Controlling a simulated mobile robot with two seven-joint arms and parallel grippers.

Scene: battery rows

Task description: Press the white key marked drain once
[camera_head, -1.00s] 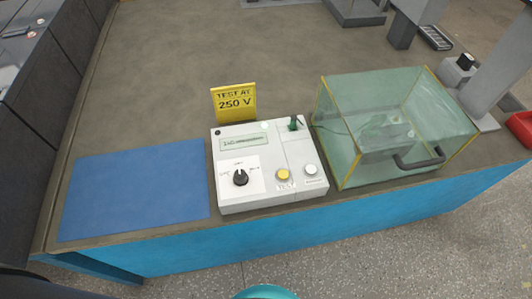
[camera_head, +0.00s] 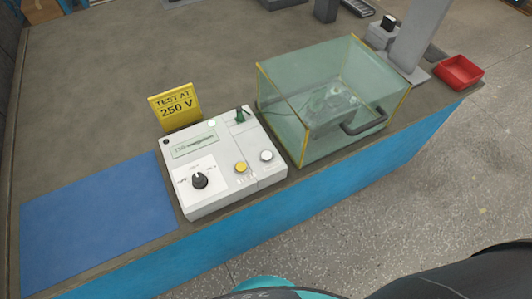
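A white test box (camera_head: 223,185) sits near the front edge of the bench. A round white key (camera_head: 266,156) is at its front right, with a label too small to read. A yellow key (camera_head: 241,167) is just left of it. A black rotary knob (camera_head: 200,181) is at the front left on a white dial plate. A display (camera_head: 194,143) shows small text that I cannot read surely. A green plug or switch (camera_head: 240,114) stands at the back right corner. Neither of my grippers is in view, and nothing touches the box.
A yellow sign reading "TEST AT 250 V" (camera_head: 174,104) stands behind the box. A clear yellow-edged enclosure (camera_head: 290,128) with a black handle (camera_head: 364,122) stands to the right. A blue mat (camera_head: 90,232) lies left. A red tray (camera_head: 459,72) sits at the far right.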

